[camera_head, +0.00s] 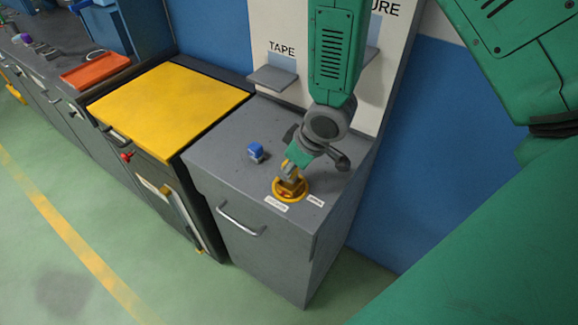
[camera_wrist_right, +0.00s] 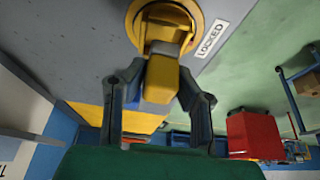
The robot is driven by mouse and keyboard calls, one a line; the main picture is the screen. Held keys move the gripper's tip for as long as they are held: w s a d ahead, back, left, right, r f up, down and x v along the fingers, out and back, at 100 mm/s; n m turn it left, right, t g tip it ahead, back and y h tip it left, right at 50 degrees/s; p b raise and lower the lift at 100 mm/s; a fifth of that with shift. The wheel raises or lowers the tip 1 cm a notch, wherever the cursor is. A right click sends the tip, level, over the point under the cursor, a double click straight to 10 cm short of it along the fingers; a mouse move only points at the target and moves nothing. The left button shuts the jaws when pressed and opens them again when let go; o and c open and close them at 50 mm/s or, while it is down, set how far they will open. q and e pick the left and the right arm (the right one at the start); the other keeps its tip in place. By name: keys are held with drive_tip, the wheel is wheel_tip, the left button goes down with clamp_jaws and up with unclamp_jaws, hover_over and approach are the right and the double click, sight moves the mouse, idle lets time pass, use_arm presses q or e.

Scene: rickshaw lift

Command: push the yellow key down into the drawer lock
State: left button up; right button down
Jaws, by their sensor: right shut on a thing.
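The yellow key (camera_head: 293,184) stands at the round yellow drawer lock (camera_head: 278,194) on top of the grey cabinet (camera_head: 225,160). My right gripper (camera_head: 291,172) comes down from above and is shut on the key's upper part. In the right wrist view, the key (camera_wrist_right: 163,82) sits between the two dark fingers of the right gripper (camera_wrist_right: 160,72), and its far end is at the yellow lock ring (camera_wrist_right: 202,18). How deep the key sits cannot be told. My left gripper is not in view.
A small blue object (camera_head: 255,152) stands on the cabinet top, left of the lock. White labels lie beside the lock; one reads LOCKED (camera_wrist_right: 211,38). The grey drawer's handle (camera_head: 241,222) is at the front. A yellow-topped cabinet (camera_head: 165,100) adjoins on the left.

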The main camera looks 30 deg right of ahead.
drive_tip(key=shift+f+b, duration=0.75)
drive_tip(key=shift+f, duration=0.6)
idle(0.6)
